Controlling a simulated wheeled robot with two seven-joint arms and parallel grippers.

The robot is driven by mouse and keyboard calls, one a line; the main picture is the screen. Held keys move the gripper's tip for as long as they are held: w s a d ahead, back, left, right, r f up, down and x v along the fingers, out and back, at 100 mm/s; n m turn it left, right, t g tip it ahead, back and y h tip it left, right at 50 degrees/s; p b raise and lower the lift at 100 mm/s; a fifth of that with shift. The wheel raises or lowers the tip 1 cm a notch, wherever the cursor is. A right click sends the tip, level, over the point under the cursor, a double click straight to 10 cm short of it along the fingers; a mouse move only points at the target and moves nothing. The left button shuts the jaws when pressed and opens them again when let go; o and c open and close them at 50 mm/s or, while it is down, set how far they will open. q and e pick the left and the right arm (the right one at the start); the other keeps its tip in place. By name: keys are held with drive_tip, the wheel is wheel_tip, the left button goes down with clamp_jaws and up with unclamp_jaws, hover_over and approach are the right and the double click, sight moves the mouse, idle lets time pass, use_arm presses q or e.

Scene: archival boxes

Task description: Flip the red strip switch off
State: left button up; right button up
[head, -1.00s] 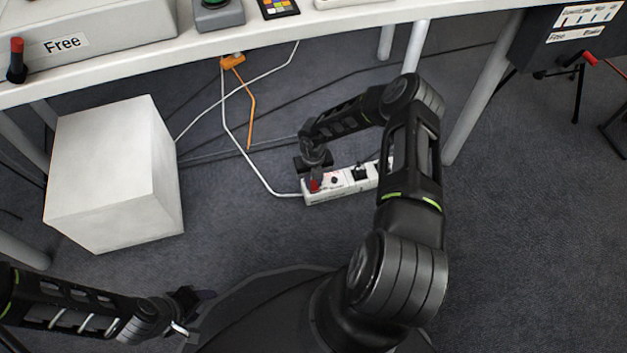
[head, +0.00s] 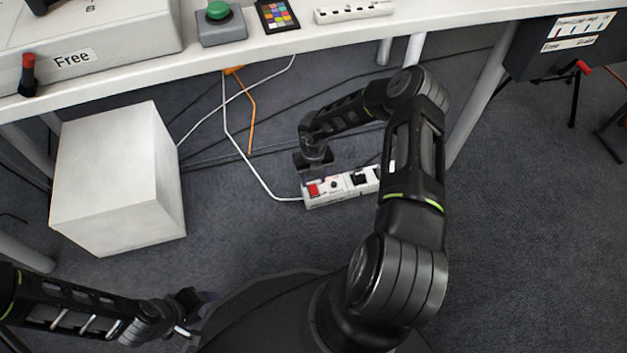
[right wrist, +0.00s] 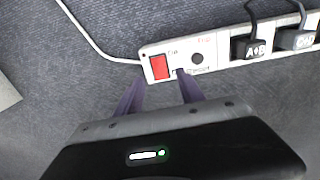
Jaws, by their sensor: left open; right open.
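A white power strip (head: 343,187) lies on the carpet under the table. Its red switch (head: 313,190) is at the left end, and the right wrist view shows the same red switch (right wrist: 159,67) uncovered. My right gripper (head: 316,172) is just above and behind that end of the strip. In the right wrist view its two fingers (right wrist: 159,88) are apart and empty, near the strip's edge beside the switch. I cannot tell whether they touch the strip. My left gripper (head: 200,302) is open and empty at the lower left, far from the strip.
Black plugs (right wrist: 250,47) sit in the strip's sockets. A white cable (head: 250,170) runs from its left end. A white box (head: 118,178) stands on the floor at left. The table (head: 200,62) overhangs behind, with a leg (head: 478,105) at right.

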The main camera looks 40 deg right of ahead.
sight(313, 189)
use_arm(q)
drive_tip(key=shift+s+r+p, duration=0.15)
drive_tip(key=shift+r+p, duration=0.25)
drive_tip(key=shift+r, duration=0.4)
use_arm(e)
wheel_tip(313, 189, up, 3)
drive_tip(key=shift+r, duration=0.1)
